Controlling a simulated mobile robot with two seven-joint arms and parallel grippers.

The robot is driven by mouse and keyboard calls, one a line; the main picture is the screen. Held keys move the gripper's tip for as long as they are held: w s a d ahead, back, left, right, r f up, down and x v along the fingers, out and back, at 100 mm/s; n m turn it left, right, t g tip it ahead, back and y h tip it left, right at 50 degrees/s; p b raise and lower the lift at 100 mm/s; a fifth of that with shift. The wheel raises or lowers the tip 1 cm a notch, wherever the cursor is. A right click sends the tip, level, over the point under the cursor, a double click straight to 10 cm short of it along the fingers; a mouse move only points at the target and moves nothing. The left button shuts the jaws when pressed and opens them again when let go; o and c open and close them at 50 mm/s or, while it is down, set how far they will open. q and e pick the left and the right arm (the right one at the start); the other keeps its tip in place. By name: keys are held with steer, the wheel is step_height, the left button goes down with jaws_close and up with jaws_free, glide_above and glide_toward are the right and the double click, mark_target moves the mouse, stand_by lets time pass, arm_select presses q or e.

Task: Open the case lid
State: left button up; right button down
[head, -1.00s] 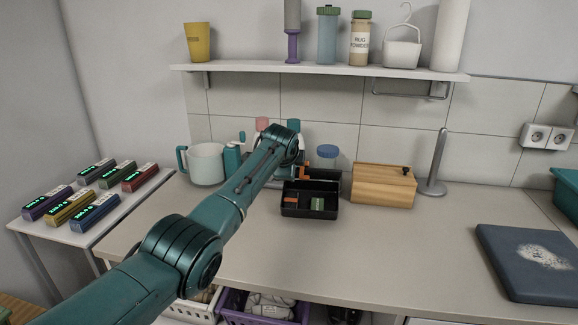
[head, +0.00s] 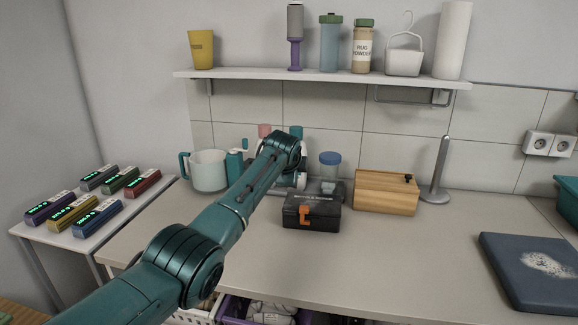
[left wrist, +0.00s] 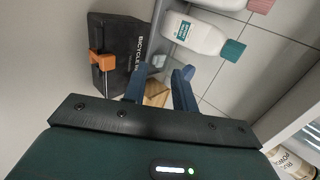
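The black case (head: 324,222) stands on the counter with its lid down. An orange latch (head: 304,214) is at its front. In the left wrist view the case (left wrist: 121,68) is at the upper left, with pale lettering and the orange latch (left wrist: 101,61). My left gripper (left wrist: 172,72) is open and empty in that view, with its two blue fingers apart, beside the case and not touching it as far as I can see. In the head view my left arm mostly hides this gripper, behind and left of the case. My right gripper is in neither view.
A wooden box (head: 386,193) stands right of the case, with a metal upright holder (head: 436,172) beyond. A blue-lidded jar (head: 330,172) is behind the case. A white pitcher (head: 209,171) and bottles stand left. The counter front is clear; a dark board (head: 535,268) lies far right.

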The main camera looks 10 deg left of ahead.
arm_select(q)
steer(key=b+v, duration=0.1)
steer(key=v, duration=1.2)
steer(key=shift+b, duration=0.3)
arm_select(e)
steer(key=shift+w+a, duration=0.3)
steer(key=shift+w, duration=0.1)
